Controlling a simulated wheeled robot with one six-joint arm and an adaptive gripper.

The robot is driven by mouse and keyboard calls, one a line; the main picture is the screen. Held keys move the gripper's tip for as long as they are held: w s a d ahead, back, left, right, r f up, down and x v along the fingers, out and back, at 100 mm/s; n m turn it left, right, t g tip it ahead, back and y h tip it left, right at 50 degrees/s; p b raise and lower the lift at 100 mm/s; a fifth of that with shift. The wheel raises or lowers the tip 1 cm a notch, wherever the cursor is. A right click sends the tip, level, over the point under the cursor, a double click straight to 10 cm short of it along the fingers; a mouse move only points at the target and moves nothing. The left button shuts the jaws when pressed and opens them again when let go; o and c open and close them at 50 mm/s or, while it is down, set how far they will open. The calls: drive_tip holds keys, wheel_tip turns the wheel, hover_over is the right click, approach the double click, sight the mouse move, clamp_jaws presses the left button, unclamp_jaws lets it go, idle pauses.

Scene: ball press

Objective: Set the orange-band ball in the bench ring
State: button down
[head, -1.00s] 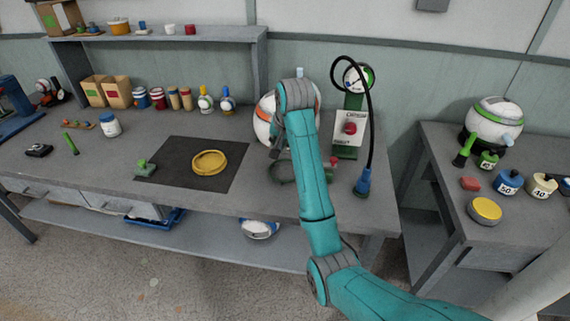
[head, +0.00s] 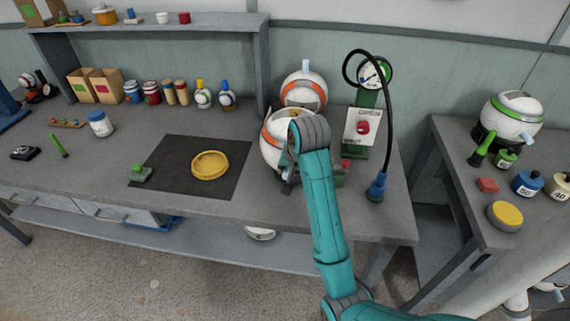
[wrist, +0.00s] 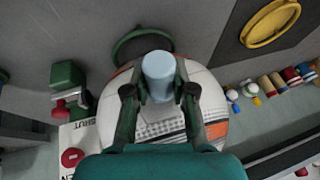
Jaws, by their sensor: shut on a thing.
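A white ball with orange bands (head: 270,145) is at my gripper, over the right part of the bench. Its pale blue plug (wrist: 158,75) stands between the fingers of my gripper (wrist: 160,92), which is shut on it. In the wrist view a dark green ring (wrist: 140,36) on the bench shows partly past the ball's edge. In the head view the ball and arm hide most of this ring, so I cannot tell whether the ball touches it.
Another orange-banded white ball (head: 302,90) stands behind. A gauge post with a lettered panel (head: 360,128) and a black hose (head: 392,120) is close on the right.

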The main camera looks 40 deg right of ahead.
drive_tip(key=shift+f, duration=0.25)
drive_tip(key=c, duration=1)
unclamp_jaws()
drive_tip(key=shift+f, duration=0.1)
drive_tip(key=shift+o, duration=0.2)
